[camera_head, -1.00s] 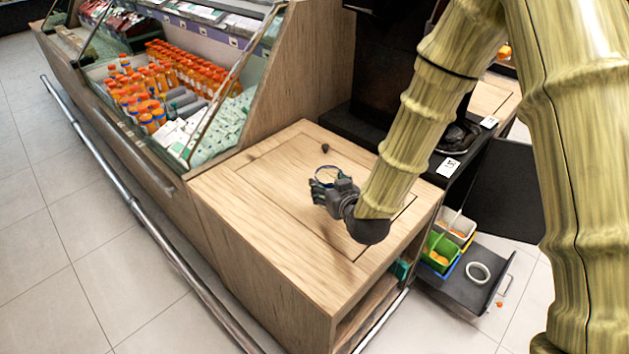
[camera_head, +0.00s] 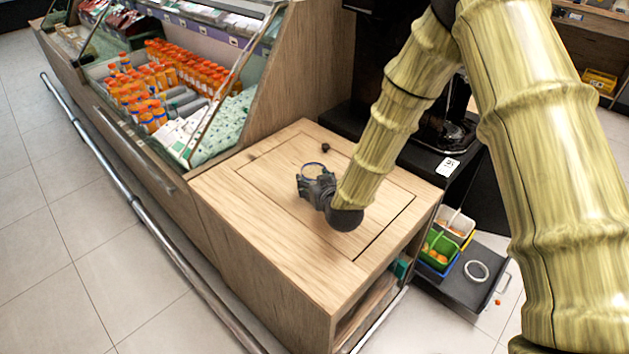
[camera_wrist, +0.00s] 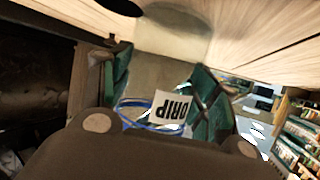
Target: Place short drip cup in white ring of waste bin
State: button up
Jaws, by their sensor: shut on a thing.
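The short drip cup (camera_head: 313,169) is clear with a thin blue rim; its white label reading DRIP shows upside down in the wrist view (camera_wrist: 172,108). My gripper (camera_head: 309,178) is shut on the cup above the wooden counter; in the wrist view its green finger pads (camera_wrist: 163,90) stand on both sides of the cup. The white ring (camera_head: 476,271) lies on the dark pulled-out drawer-like surface at the lower right, well away from my gripper. The inside of the ring looks dark; I cannot tell its depth.
The wooden counter (camera_head: 250,230) is mostly clear, with a small dark knob-like thing (camera_head: 325,147) at its back. Green, blue and yellow bins (camera_head: 438,250) with orange things stand beside the ring. A dark machine (camera_head: 385,65) stands behind; a bottle display (camera_head: 165,75) is at left.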

jog(key=shift+f, duration=0.1)
jog(key=o, duration=0.6)
jog(key=shift+c, duration=0.2)
jog(key=o, duration=0.5)
jog(key=shift+c, duration=0.2)
